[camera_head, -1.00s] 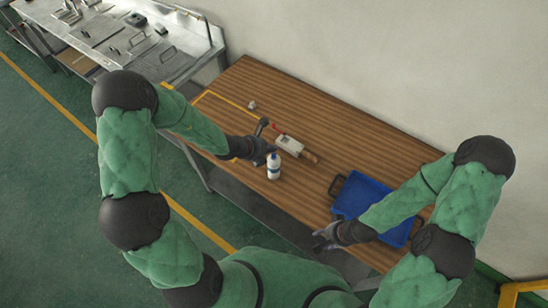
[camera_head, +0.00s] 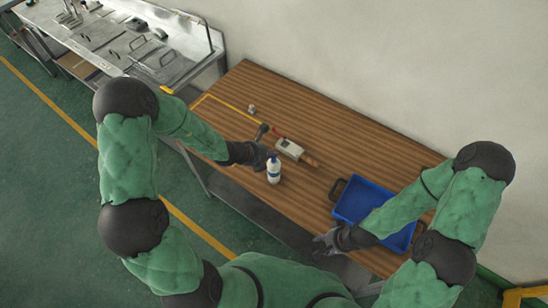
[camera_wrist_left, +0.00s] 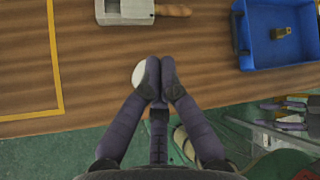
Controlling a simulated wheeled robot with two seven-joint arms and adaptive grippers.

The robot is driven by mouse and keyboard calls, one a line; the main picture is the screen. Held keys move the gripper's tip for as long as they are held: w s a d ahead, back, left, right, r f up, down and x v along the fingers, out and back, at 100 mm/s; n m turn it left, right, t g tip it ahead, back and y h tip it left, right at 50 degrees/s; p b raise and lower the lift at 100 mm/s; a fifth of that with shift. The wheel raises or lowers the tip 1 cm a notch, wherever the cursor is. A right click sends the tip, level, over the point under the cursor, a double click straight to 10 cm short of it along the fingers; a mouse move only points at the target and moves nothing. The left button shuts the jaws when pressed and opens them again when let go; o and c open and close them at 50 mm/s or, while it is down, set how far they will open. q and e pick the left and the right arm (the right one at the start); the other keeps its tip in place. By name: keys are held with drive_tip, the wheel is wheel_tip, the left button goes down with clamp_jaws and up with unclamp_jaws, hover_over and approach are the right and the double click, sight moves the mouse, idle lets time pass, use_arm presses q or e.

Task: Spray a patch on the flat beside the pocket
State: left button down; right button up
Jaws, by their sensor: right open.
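A white bottle with a blue top (camera_head: 274,172) stands upright near the front edge of the table. My left gripper (camera_head: 266,157) is at the bottle's upper part. In the left wrist view its fingertips (camera_wrist_left: 159,68) lie close together, with a round white shape (camera_wrist_left: 138,74), likely the bottle, partly hidden behind the left finger. Whether they grip its neck is unclear. A pale grey block with a wooden handle (camera_head: 290,148) lies just behind the bottle; it also shows in the left wrist view (camera_wrist_left: 124,12). My right gripper (camera_head: 324,243) is open and empty, in front of the tray.
A blue tray (camera_head: 350,208) stands to the right; a small brass-coloured piece (camera_wrist_left: 284,33) lies in it. A dark-headed tool (camera_head: 263,128) and a small pale item (camera_head: 251,109) lie behind my left gripper. Yellow tape (camera_head: 225,103) marks the table's left part. A metal bench (camera_head: 110,40) stands further left.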

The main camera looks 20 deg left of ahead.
use_arm(q)
drive_tip(key=shift+f, duration=0.15)
idle(0.5)
drive_tip(key=shift+f+b, duration=0.3)
drive_tip(key=shift+b, duration=0.2)
idle(0.4)
drive_tip(key=shift+r+p, duration=0.35)
drive_tip(key=shift+r, duration=0.15)
drive_tip(key=shift+r+p, duration=2.4)
drive_tip(key=shift+r, duration=0.65)
drive_tip(key=shift+f, duration=0.1)
